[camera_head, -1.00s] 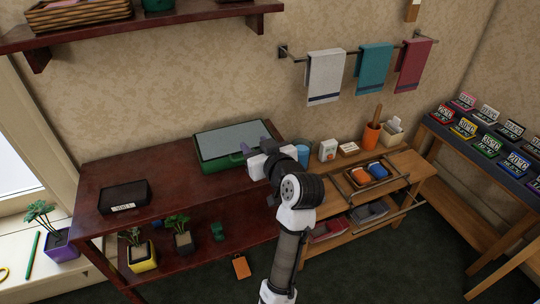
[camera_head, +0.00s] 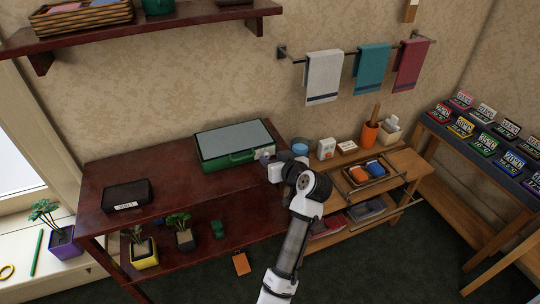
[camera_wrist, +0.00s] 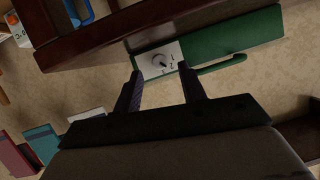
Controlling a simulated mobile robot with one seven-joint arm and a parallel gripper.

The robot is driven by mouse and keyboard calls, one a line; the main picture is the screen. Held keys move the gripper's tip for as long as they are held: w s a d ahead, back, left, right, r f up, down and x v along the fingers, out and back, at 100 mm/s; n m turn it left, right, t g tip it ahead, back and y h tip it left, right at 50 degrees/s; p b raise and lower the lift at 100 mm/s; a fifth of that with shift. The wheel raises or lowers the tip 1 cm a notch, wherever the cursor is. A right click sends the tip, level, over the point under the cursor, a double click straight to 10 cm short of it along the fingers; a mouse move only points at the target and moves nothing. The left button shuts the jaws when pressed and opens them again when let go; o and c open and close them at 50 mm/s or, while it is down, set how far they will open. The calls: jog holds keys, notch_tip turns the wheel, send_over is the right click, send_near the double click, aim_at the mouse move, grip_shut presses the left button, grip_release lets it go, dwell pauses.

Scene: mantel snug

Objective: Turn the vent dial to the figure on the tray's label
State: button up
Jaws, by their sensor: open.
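The vent dial (camera_wrist: 158,61) is a small grey knob on a white plate with dark figures, set on a green case. The figures and pointer are too small to read surely. The green case (camera_head: 226,158) stands at the back right of the dark red table. My gripper (camera_wrist: 160,71) is open and empty, its fingers pointing at the plate with the dial between them in the picture. I cannot tell whether they touch. In the head view my gripper (camera_head: 266,158) is at the case's right end. The dark tray (camera_head: 127,192) sits at the table's left with a white label (camera_head: 125,206), unreadable here.
The dark red table (camera_head: 165,180) is clear between tray and case. A wooden bench (camera_head: 405,160) adjoins at right with a blue cup (camera_head: 300,147), a white box (camera_head: 326,148) and an orange pot (camera_head: 369,134). A wall shelf (camera_head: 150,28) and towel rail (camera_head: 337,52) hang above.

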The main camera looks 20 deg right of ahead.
aim_at(266, 155)
jog(key=shift+x, duration=1.25)
grip_shut()
jog(key=n+h+b, duration=0.2)
jog(key=n, duration=0.1)
jog(key=shift+a+f+n+h+b, duration=0.1)
jog(key=shift+a+n+h+b, duration=0.2)
jog(key=shift+a+h, duration=0.1)
jog(key=n+h+b, duration=0.2)
jog(key=n, duration=0.1)
jog(key=shift+a+t, duration=0.15)
jog(key=shift+t, duration=0.15)
jog(key=shift+n, duration=0.3)
